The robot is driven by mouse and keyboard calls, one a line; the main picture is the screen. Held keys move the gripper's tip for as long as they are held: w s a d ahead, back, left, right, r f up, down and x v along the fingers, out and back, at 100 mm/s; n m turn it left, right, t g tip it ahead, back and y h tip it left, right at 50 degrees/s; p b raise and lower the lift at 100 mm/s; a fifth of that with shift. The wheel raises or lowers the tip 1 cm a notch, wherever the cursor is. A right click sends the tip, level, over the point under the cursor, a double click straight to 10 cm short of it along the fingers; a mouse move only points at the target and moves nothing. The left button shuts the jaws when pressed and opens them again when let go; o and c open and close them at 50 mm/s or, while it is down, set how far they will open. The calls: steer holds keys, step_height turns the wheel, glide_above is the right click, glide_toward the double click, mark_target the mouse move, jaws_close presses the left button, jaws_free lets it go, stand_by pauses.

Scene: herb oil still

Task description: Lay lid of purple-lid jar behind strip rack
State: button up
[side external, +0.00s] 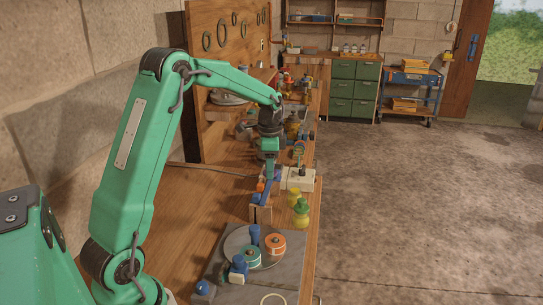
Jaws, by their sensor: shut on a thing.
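My gripper (269,172) points down over the bench, left of a white box. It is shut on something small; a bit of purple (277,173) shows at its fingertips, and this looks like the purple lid. The jar itself I cannot make out. A low blue and wooden piece (260,212) stands just in front of the gripper and may be the strip rack; it is too small to be sure. Whether the lid touches anything below is hidden.
A white box (301,179) and yellow-green bottles (301,212) stand near the bench's right edge. A grey board (222,282) with orange and teal rolls lies in front. Crowded items fill the bench farther back. Bare wood (200,205) lies left of the gripper.

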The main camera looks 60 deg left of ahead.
steer(key=s+a+f, duration=0.3)
steer(key=s+a, duration=0.3)
steer(key=a, duration=0.2)
glide_above(242, 206)
steer(key=shift+a+f, duration=0.15)
steer(key=shift+f, duration=2.8)
steer(key=shift+f, duration=0.1)
steer(key=shift+f, duration=1.75)
steer(key=shift+f, duration=0.15)
steer(key=o, duration=1)
steer(key=shift+c, duration=0.2)
